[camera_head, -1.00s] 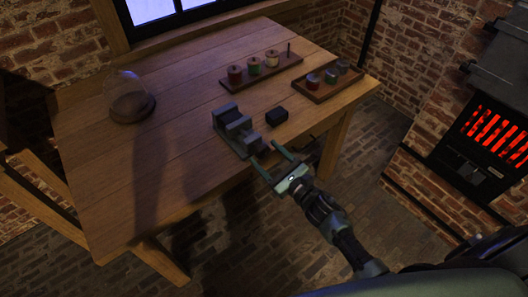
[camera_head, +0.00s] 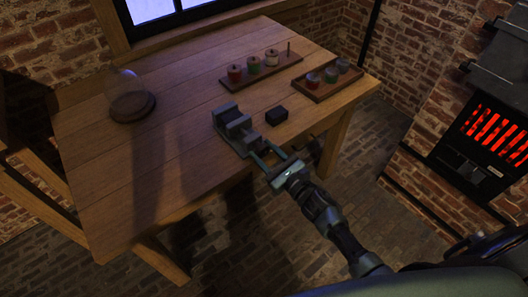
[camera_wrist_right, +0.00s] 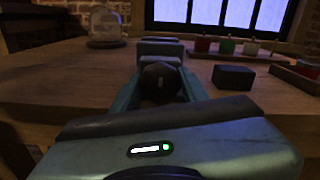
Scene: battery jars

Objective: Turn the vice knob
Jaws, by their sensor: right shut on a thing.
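The grey metal vice (camera_head: 233,126) is fixed near the front right edge of the wooden table, and its jaws also show in the right wrist view (camera_wrist_right: 160,50). The vice knob (camera_wrist_right: 160,80) is a dark round piece on the vice's near end. My right gripper (camera_head: 268,156) reaches in from the lower right, in line with the vice. Its two fingers lie on either side of the knob and are shut on it. In the head view the fingers largely hide the knob. My left gripper is not in view.
A small black block (camera_head: 276,116) sits right of the vice. Behind it are a wooden rack (camera_head: 284,70) with coloured jars and a tray (camera_head: 322,95) with several more. A glass dome (camera_head: 130,97) stands at left. A stove (camera_head: 490,140) glows at right. The table's left middle is clear.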

